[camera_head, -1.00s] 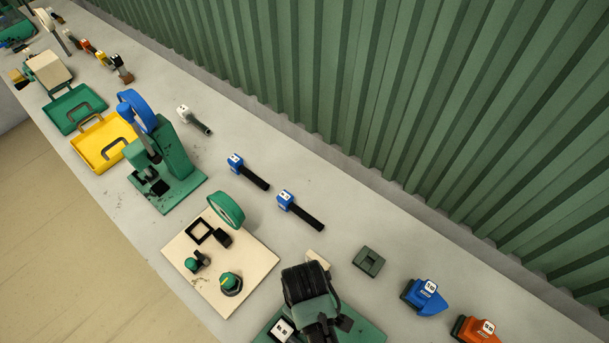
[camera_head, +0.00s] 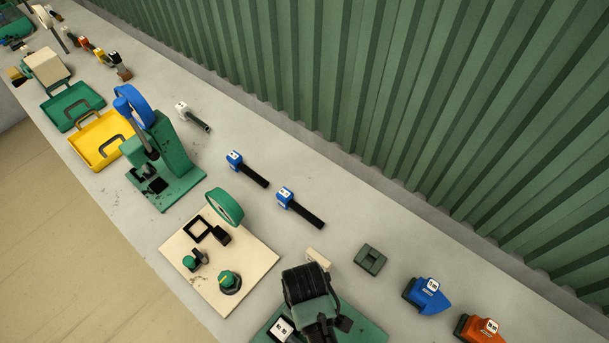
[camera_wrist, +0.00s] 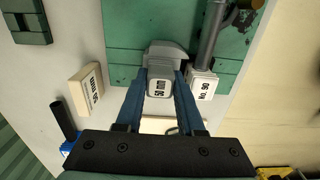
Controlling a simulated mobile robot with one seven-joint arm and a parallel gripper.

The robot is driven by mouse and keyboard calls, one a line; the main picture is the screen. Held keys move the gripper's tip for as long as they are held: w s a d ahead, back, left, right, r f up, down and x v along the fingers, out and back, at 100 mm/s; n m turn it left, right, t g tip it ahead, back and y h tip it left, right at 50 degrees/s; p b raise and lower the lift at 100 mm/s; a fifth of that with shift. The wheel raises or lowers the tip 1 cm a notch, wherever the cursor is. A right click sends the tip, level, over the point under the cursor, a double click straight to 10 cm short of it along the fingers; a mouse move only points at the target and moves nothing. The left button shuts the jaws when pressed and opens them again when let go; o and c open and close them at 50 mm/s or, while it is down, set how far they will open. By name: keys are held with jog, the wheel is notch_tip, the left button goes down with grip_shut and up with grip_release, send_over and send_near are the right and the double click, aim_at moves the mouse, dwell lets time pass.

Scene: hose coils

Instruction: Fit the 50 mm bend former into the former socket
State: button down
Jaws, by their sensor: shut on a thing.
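The 50 mm bend former (camera_wrist: 160,88) is a pale grey block with a "50 mm" label, held between the blue fingers of my gripper (camera_wrist: 160,80) in the wrist view. A wider rounded grey part shows just beyond the label, over a green plate (camera_wrist: 125,18). I cannot tell whether the former touches the plate, and I cannot make out the socket beneath it. In the head view my black and green gripper (camera_head: 310,300) is over the green plate (camera_head: 372,334); its fingertips and the former are hidden there.
A lever with a "No. 90" label (camera_wrist: 203,84) stands close right of the former. A cream labelled block (camera_head: 318,258), a dark green recessed block (camera_head: 370,260), a blue former (camera_head: 428,295) and an orange former (camera_head: 480,328) lie nearby. A cream board (camera_head: 255,272) with knobs is left.

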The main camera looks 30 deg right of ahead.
dwell(0.3)
jog(key=shift+c, duration=2.2)
grip_release()
jog(key=shift+o, duration=0.3)
jog(key=shift+o, duration=0.9)
jog(key=shift+p, duration=0.3)
jog(key=shift+o, duration=1)
